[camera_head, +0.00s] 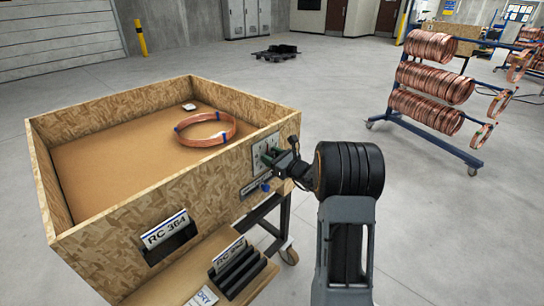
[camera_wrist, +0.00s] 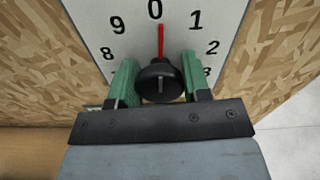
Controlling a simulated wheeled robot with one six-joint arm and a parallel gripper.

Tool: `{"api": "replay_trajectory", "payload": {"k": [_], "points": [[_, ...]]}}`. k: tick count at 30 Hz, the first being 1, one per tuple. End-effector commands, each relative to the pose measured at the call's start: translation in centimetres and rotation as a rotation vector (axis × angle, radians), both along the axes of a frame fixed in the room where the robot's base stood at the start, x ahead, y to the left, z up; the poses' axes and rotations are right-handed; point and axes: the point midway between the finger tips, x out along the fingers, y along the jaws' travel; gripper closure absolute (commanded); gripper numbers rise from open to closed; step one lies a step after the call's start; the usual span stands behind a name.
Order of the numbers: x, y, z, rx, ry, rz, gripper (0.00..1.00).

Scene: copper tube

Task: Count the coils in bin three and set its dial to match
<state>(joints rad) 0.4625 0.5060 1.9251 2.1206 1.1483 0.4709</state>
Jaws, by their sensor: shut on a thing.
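My gripper (camera_head: 277,158) is at the dial plate (camera_head: 262,147) on the side of a wooden bin (camera_head: 200,188). In the wrist view, its green fingers (camera_wrist: 160,82) are shut on the black dial knob (camera_wrist: 158,72), one on each side. The red pointer (camera_wrist: 161,40) points up at 0 on the white number plate (camera_wrist: 179,20). Digits 8, 9, 1 and 2 also show; the lower part is hidden by the gripper. Inside the bin lies one visible copper coil (camera_head: 205,142) with blue ties, flat on the brown floor.
A small white object (camera_head: 189,107) lies in the bin's far corner. A card reading RC 364 (camera_head: 167,230) and a black card rack (camera_head: 238,268) are at the front. A blue rack of copper coils (camera_head: 432,125) stands at the right, with clear concrete floor between.

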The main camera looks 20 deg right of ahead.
Motion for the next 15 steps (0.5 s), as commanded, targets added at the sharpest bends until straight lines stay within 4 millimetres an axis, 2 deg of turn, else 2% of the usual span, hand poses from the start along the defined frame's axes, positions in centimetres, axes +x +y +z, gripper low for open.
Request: {"api": "replay_trajectory", "payload": {"k": [15], "points": [[0.02,-0.11,0.2,0.338,0.154,-0.001,0.8]]}}
